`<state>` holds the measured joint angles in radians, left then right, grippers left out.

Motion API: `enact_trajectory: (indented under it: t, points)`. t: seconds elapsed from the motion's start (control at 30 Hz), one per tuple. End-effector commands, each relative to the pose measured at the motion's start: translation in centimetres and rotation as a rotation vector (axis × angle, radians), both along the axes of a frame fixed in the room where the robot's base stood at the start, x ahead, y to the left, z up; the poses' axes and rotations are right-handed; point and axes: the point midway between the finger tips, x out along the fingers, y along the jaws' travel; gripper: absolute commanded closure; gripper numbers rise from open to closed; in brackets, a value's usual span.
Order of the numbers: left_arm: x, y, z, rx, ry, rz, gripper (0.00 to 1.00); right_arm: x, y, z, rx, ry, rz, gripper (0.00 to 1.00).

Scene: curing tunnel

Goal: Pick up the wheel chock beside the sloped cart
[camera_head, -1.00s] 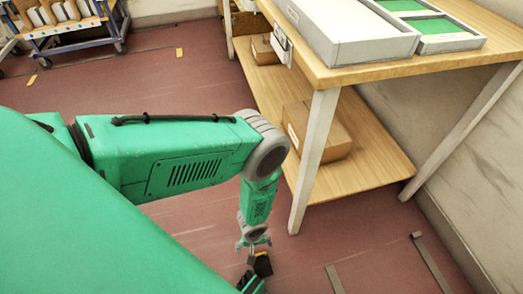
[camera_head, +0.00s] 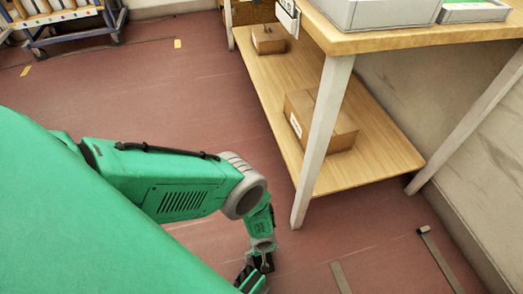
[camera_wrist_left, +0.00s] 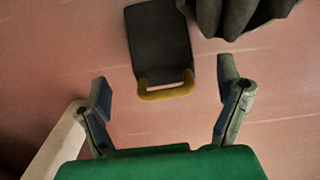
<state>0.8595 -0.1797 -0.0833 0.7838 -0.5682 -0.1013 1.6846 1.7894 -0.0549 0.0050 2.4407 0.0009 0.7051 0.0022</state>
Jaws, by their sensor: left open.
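The wheel chock (camera_wrist_left: 158,42) is a dark grey block with a yellow loop at its near end. It lies on the red floor in the left wrist view. My left gripper (camera_wrist_left: 163,82) is open, its two fingers spread either side of the chock's near end, and nothing is in its grip. In the head view my left gripper (camera_head: 262,258) hangs low near the table leg; the chock cannot be made out clearly there. A blue wheeled cart (camera_head: 68,18) stands far off at top left, well away from the gripper. My right gripper is not in view.
A wooden table (camera_head: 425,38) with a lower shelf (camera_head: 375,160) is to the right, its pale leg (camera_head: 322,145) close to my left arm. The shelf holds cardboard boxes (camera_head: 325,125). A dark ribbed thing (camera_wrist_left: 240,15) lies right of the chock.

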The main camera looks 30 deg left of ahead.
Motion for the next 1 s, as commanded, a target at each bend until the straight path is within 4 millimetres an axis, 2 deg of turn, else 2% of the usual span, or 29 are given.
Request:
enact_trajectory:
  t: [0.33,0.47,0.7,0.77,0.9,1.0]
  points:
    - [0.1,0.5,-4.6,-0.001,0.0,0.001,0.14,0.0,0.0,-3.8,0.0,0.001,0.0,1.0]
    - [0.1,0.5,-5.1,-0.001,0.001,0.001,0.14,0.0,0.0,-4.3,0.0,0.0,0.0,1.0]
    - [0.1,0.5,-5.0,0.0,0.0,0.001,0.14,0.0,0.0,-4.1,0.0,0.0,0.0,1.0]
    - [0.1,0.5,-5.0,-0.001,0.001,0.001,0.31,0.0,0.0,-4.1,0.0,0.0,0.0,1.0]
    - [0.1,0.5,-5.0,-0.001,0.001,0.001,0.81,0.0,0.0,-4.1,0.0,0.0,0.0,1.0]
    - [0.1,0.4,-5.0,-0.001,0.0,0.001,0.82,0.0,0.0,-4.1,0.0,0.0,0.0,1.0]
